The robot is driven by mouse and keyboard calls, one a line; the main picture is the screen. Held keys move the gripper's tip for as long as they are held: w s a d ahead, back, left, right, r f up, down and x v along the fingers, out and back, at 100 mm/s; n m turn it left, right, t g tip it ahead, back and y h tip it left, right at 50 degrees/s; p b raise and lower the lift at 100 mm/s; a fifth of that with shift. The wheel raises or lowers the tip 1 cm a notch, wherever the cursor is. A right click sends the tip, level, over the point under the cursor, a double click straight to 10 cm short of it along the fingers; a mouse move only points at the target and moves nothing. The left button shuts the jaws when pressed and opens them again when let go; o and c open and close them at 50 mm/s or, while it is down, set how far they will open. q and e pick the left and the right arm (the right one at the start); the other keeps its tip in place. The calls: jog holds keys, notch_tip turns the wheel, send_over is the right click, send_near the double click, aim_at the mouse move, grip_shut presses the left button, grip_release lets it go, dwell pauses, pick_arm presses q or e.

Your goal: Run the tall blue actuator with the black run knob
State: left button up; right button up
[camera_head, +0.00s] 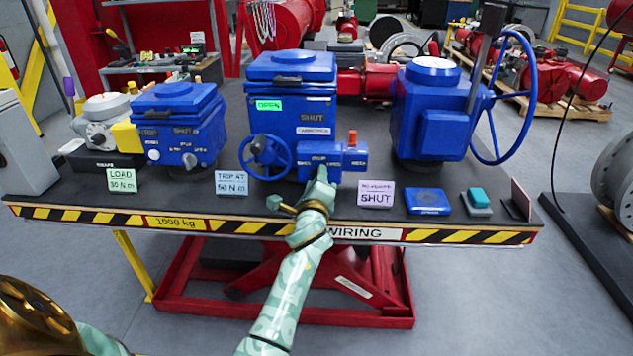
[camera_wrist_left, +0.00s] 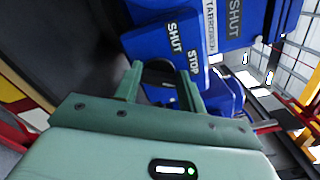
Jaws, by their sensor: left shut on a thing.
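The tall blue actuator (camera_head: 308,104) stands at the middle of the bench, with a green OPEN window, a SHUT label and a blue handwheel (camera_head: 266,157). Its small control box (camera_head: 347,160) faces me at the front right. My left gripper (camera_head: 321,177) reaches that box from below and hides most of the knob in the head view. In the left wrist view the fingers (camera_wrist_left: 160,84) are shut on the black run knob (camera_wrist_left: 159,72), with SHUT and STOP lettering beside it. My right gripper is not in view.
A short blue actuator (camera_head: 183,140) stands to the left, and a blue unit with a large handwheel (camera_head: 428,112) to the right. A red knob (camera_head: 352,137) sits above the control box. Striped tape marks the bench edge.

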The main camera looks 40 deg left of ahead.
pick_arm(q)
jog(key=n, duration=0.4)
jog(key=shift+f, duration=0.15)
jog(key=shift+f+n, duration=0.1)
jog(key=shift+n, duration=0.8)
jog(key=o, duration=1)
jog(key=shift+s, duration=0.1)
